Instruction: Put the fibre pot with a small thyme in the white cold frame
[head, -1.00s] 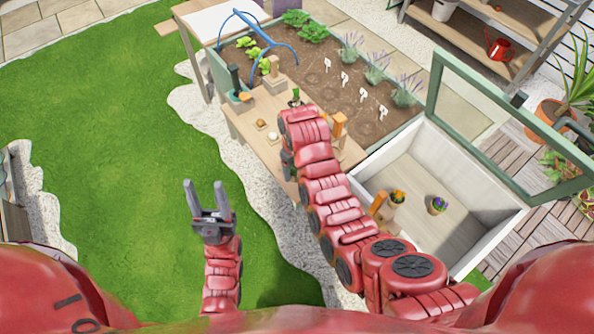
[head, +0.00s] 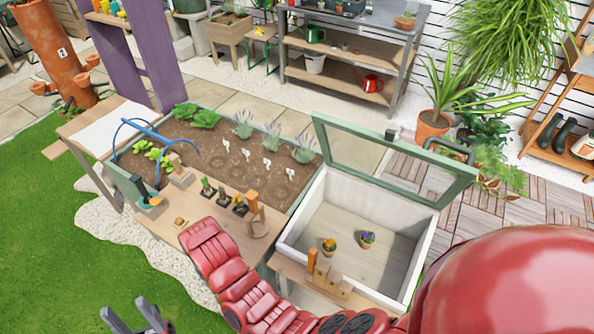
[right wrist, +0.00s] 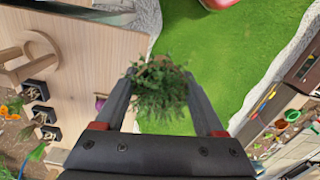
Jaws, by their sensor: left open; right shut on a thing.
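The white cold frame (head: 375,205) stands right of centre in the head view, its green-framed glass lid (head: 395,160) raised. Inside it are a pot with orange flowers (head: 329,248) and a pot with purple flowers (head: 367,240). My left gripper (head: 137,316) is open and empty at the bottom left.
The wooden bench (head: 165,222) holds several small dark pots (head: 223,199) and a wooden stand (head: 254,215). A planted soil bed (head: 230,160) lies behind it. Wooden blocks (head: 330,280) stand at the cold frame's front. The frame's floor has free room at the right.

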